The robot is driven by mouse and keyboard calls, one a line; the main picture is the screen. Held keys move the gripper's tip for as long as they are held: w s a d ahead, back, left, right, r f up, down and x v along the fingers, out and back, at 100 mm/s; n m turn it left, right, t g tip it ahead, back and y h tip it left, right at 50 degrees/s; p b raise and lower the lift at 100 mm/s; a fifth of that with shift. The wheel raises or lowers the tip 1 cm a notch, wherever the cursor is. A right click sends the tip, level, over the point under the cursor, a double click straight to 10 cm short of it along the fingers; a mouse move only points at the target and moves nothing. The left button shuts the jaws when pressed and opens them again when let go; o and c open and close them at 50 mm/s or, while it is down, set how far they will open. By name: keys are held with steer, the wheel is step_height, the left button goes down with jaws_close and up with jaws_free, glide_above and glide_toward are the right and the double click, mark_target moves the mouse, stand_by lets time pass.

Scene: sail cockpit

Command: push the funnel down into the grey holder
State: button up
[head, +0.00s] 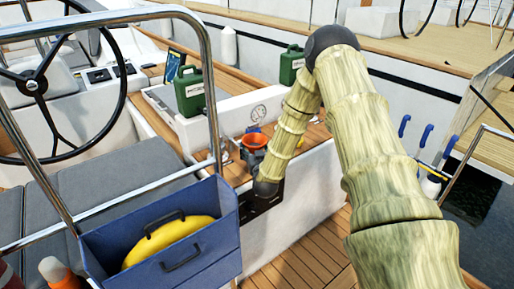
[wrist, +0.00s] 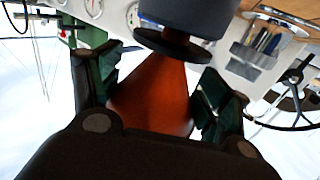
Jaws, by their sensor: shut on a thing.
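The orange funnel (wrist: 150,105) fills the middle of the wrist view. My gripper (wrist: 168,82) is shut on it, with a green-padded finger on each side. The funnel's narrow end meets a dark flange at the grey holder (wrist: 190,14); I cannot tell how deep it sits. My fingers cannot be clearly made out there, and my arm covers the holder's right side.
Green jerrycans (head: 190,92) stand behind the holder. A blue bin (head: 200,235) with a yellow item is at front left, beside a steel rail (head: 213,90). A steering wheel (head: 38,85) is at far left. Blue-handled tools (head: 425,135) are at right. Slatted deck (head: 310,250) is clear in front.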

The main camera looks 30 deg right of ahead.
steer(key=shift+f+b, duration=0.5)
steer(key=shift+f, duration=0.25)
steer(key=shift+f, duration=0.25)
steer(key=c, duration=0.6)
steer(key=o, duration=1.3)
steer(key=shift+s, duration=0.1)
steer(key=shift+p+v, duration=0.5)
steer(key=shift+v, duration=4.95)
